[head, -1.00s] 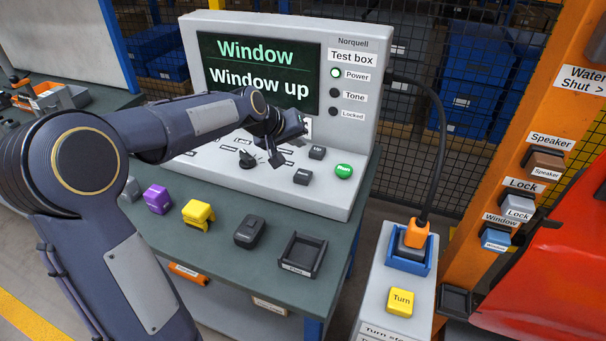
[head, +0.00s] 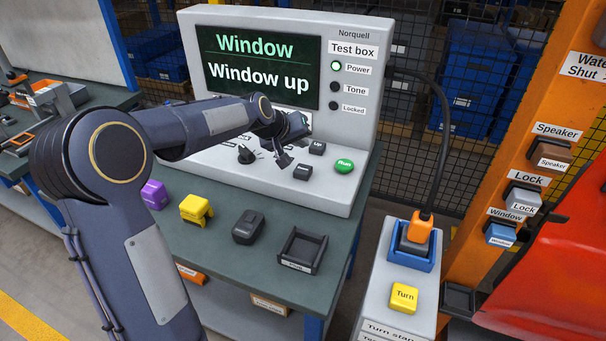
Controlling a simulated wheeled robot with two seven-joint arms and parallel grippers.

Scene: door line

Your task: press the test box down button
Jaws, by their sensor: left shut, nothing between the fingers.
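The test box (head: 362,128) is a grey console on the bench, and its screen (head: 262,72) reads "Window" and "Window up". On its sloped panel, a dark button (head: 303,172) with a small unclear label sits below the dark "Up" button (head: 317,148). The green "Run" button (head: 344,166) is to the right. My left gripper (head: 287,155) is shut and empty, over the panel just up and left of the lower dark button. I cannot tell whether it touches the panel. My arm hides part of the panel's left side. My right gripper is not in view.
On the bench in front lie a purple block (head: 155,194), a yellow block (head: 196,208), a dark block (head: 248,228) and an empty black holder (head: 303,250). A grey stand with a yellow "Turn" button (head: 404,297) is at the right, before an orange post.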

